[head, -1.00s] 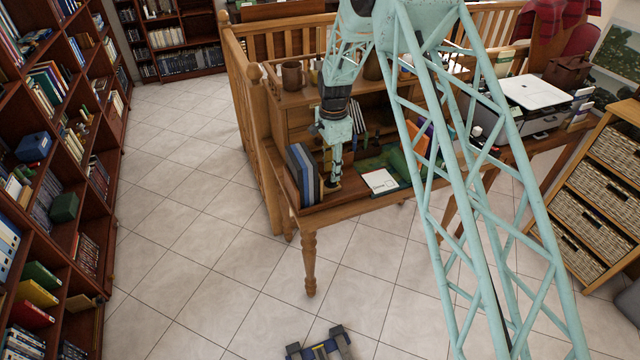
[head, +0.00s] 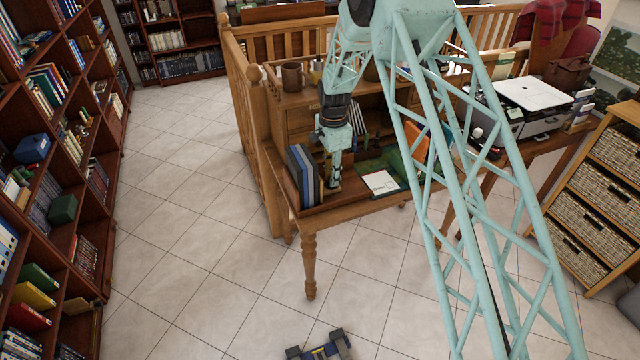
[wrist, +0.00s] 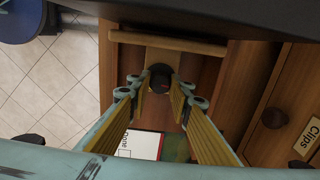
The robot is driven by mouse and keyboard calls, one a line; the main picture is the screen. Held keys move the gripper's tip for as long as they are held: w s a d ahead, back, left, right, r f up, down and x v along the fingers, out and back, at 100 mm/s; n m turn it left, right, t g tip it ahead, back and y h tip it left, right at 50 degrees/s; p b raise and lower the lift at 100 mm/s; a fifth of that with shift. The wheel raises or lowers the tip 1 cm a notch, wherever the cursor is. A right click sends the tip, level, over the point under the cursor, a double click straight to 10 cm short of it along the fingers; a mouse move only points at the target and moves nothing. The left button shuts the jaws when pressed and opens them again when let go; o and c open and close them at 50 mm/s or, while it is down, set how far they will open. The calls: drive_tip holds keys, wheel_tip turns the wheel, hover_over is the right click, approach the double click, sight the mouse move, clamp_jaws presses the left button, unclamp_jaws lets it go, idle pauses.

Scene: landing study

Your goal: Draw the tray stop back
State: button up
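The tray stop appears to be a dark round knob (wrist: 160,75) on a wooden piece at the left end of the desk. In the head view my gripper (head: 333,184) reaches down to the desk top (head: 316,219), just right of several upright books (head: 304,176). The knob is hidden there behind my gripper. A wooden bar (wrist: 170,42) lies just beyond the knob.
A white card (head: 380,183) lies on the desk right of my gripper. A drawer knob (wrist: 272,118) and a "Clips" label (wrist: 305,139) show at right in the wrist view. A printer (head: 530,95) stands farther right. The tiled floor (head: 210,240) is mostly clear.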

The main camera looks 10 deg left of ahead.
drive_tip(key=shift+w+d, duration=0.15)
drive_tip(key=shift+d, duration=0.1)
drive_tip(key=shift+w+d, duration=0.65)
drive_tip(key=shift+d, duration=0.55)
drive_tip(key=shift+w+d, duration=0.6)
drive_tip(key=shift+d, duration=0.65)
drive_tip(key=shift+w+d, duration=0.65)
drive_tip(key=shift+d, duration=0.55)
drive_tip(key=shift+w+d, duration=0.1)
drive_tip(key=shift+d, duration=0.1)
drive_tip(key=o, duration=0.9)
drive_tip(key=shift+c, duration=0.2)
drive_tip(key=shift+r+p, duration=0.65)
drive_tip(key=shift+r, duration=2)
